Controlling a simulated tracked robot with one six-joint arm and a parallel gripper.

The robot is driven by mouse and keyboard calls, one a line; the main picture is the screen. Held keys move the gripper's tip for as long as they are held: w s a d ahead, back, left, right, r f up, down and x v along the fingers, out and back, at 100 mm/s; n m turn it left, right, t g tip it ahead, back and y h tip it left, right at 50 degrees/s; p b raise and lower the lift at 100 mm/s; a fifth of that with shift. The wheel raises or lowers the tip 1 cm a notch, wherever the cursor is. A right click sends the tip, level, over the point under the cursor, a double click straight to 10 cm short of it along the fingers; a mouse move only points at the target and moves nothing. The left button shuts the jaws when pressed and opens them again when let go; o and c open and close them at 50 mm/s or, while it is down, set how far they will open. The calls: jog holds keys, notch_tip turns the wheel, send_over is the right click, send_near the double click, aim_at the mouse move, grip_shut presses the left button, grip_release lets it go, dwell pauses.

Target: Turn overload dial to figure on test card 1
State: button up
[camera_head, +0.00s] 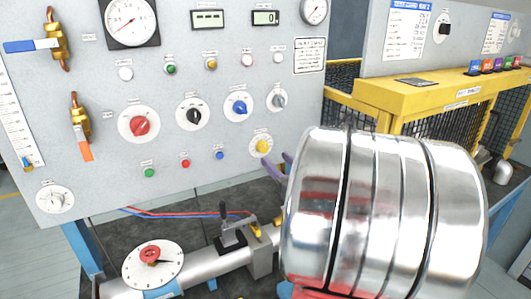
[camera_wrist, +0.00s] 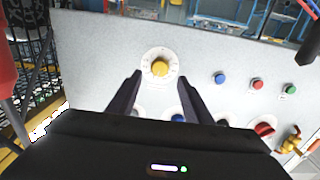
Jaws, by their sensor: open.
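A dial with a yellow knob (camera_head: 261,146) sits at the lower right of the grey panel. It also shows at upper middle in the wrist view (camera_wrist: 160,67). The dial labels and figures are too small to read, so I cannot tell for sure which is the overload dial. My gripper (camera_wrist: 160,78) is open and empty, its fingertips on either side just below the yellow knob in the wrist view. In the head view only the purple-grey fingers (camera_head: 279,166) show, close to that dial. Blue-headed cards (camera_head: 405,29) hang at the right; I cannot read which is card 1.
Red (camera_head: 140,126), black (camera_head: 194,115) and blue (camera_head: 238,107) knobs and several push buttons are close by.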

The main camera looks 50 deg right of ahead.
aim_at(265, 149)
jog(key=x, duration=0.6)
jog(key=shift+w, duration=0.4)
jog(key=c, duration=1.1)
